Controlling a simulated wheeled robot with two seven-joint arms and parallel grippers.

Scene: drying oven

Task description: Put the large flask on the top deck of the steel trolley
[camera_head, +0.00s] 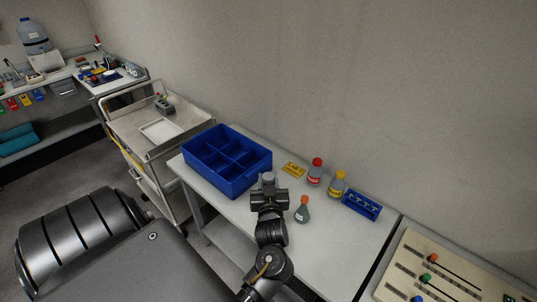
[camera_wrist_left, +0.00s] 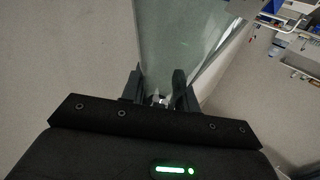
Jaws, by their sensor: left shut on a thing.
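In the head view only a small grey piece shows at the gripper's tip; the rest of the flask cannot be made out. The steel trolley's top deck (camera_head: 128,121) is at the left, beyond the bin. My right gripper is not in view.
The trolley deck carries a white tray (camera_head: 160,131) and a grey device (camera_head: 165,105). The blue divided bin (camera_head: 228,185) stands on the bench (camera_head: 330,245). A small orange-stoppered flask (camera_head: 302,212), red-capped bottle (camera_head: 315,172), yellow-capped bottle (camera_head: 337,185) and blue rack (camera_head: 361,205) stand nearby.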

